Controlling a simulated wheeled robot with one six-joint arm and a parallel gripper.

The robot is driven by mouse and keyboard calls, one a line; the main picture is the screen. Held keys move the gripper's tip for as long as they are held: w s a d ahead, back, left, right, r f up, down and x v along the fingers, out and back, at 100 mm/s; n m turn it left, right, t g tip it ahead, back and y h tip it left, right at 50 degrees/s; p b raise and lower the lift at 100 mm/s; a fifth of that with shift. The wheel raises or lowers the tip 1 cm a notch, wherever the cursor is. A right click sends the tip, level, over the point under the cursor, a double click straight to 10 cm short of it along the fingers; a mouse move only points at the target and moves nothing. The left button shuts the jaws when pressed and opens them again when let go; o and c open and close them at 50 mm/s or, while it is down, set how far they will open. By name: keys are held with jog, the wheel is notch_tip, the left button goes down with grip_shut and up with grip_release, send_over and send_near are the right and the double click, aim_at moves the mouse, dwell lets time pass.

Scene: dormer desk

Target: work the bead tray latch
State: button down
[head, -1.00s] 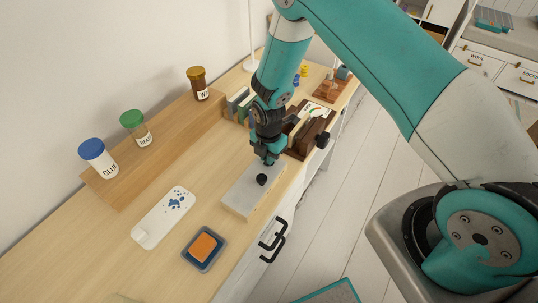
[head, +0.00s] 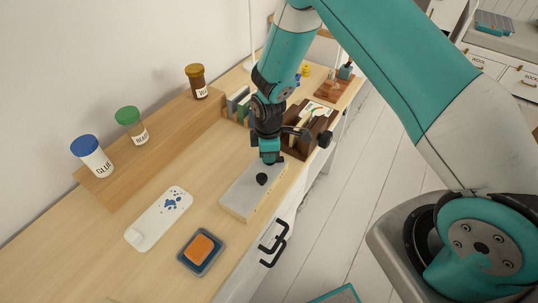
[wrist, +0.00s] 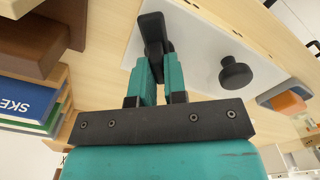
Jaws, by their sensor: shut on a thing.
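A low pale box with a grey top (head: 240,194) stands near the front edge of the desk. A round black knob (head: 262,179) sits on its top, and it also shows in the wrist view (wrist: 235,73). A black lever (wrist: 152,32), which looks like the latch, is at the end of the top beyond the knob. My gripper (wrist: 157,66) is shut on this lever, with one teal finger on each side. In the head view my gripper (head: 270,160) points down at the box's far end and mostly hides the lever.
A brown wooden holder (head: 305,135) and upright books (head: 238,104) stand close behind my gripper. An orange pad in a blue case (head: 201,250) and a white palette (head: 146,232) lie nearer. Glue (head: 92,155) and other jars line a wooden riser (head: 165,140).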

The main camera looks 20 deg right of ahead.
jog(key=m, duration=0.3)
jog(key=shift+w+m+b, duration=0.15)
jog(key=shift+m+b, duration=0.15)
jog(key=shift+b, duration=0.1)
jog(key=shift+w+m+b, duration=0.1)
jog(key=shift+m+b, duration=0.2)
jog(key=shift+m, duration=1.5)
jog(key=shift+r, duration=0.1)
jog(key=c, duration=1.2)
grip_release()
jog(key=shift+o, duration=0.2)
jog(key=shift+d, duration=0.1)
notch_tip(320, 180, up, 17)
jog(key=b, duration=0.1)
jog(key=shift+r+b, duration=0.15)
jog(key=shift+b, duration=0.15)
